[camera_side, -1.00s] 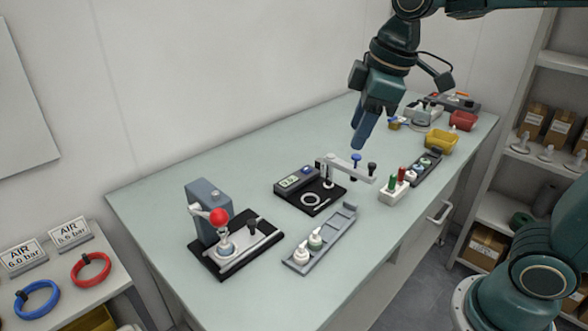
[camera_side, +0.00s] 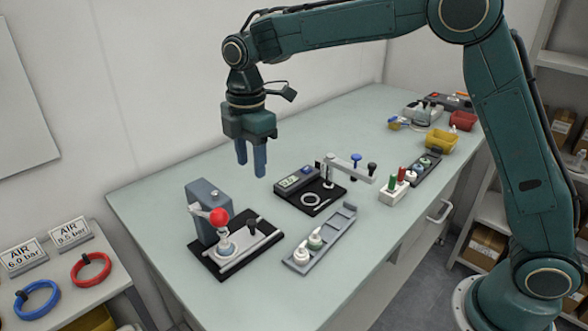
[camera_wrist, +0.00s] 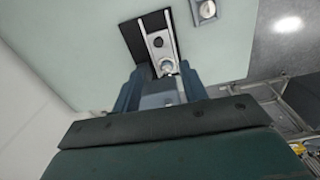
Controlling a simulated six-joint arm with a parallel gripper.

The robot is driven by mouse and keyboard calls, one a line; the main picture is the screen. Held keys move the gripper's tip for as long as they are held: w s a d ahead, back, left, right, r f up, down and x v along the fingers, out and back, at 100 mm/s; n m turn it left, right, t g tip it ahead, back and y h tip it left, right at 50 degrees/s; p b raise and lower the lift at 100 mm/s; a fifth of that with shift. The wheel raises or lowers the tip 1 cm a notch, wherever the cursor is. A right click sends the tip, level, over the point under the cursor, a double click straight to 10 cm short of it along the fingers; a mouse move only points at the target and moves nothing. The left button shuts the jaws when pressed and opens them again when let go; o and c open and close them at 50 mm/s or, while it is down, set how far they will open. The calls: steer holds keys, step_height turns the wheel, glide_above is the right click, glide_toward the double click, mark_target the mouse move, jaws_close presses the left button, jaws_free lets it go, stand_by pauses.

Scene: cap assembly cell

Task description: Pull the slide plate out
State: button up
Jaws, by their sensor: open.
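The slide plate (camera_side: 252,239) is a pale plate on the black base of the small press (camera_side: 204,196) at the left of the table. A black knob (camera_side: 251,225) stands on it, and a small white-topped part (camera_side: 226,247) sits at its left end below the press's red ball (camera_side: 219,217). In the wrist view, the slide plate (camera_wrist: 158,28) shows beyond my fingers. My gripper (camera_side: 251,169) is open and empty, above and behind the press, touching nothing. Its two fingers (camera_wrist: 160,82) stand apart in the wrist view, partly covering the press.
A grey tray (camera_side: 336,234) with two bottle-like parts lies to the right of the press. A black fixture with a display (camera_side: 292,182) and a lever arm (camera_side: 347,168) stands behind it. A white holder (camera_side: 394,193) and bins are farther right. The table's front left is clear.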

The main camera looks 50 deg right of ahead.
mark_target(252, 221)
steer(key=shift+w+a+f+n, duration=0.3)
steer(key=shift+w+a+f, duration=0.1)
steer(key=shift+f, duration=0.15)
step_height(252, 221, down, 14)
steer(key=shift+r, duration=0.1)
stand_by(0.6)
steer(key=shift+c, duration=0.2)
steer(key=shift+d, duration=0.1)
jaws_close()
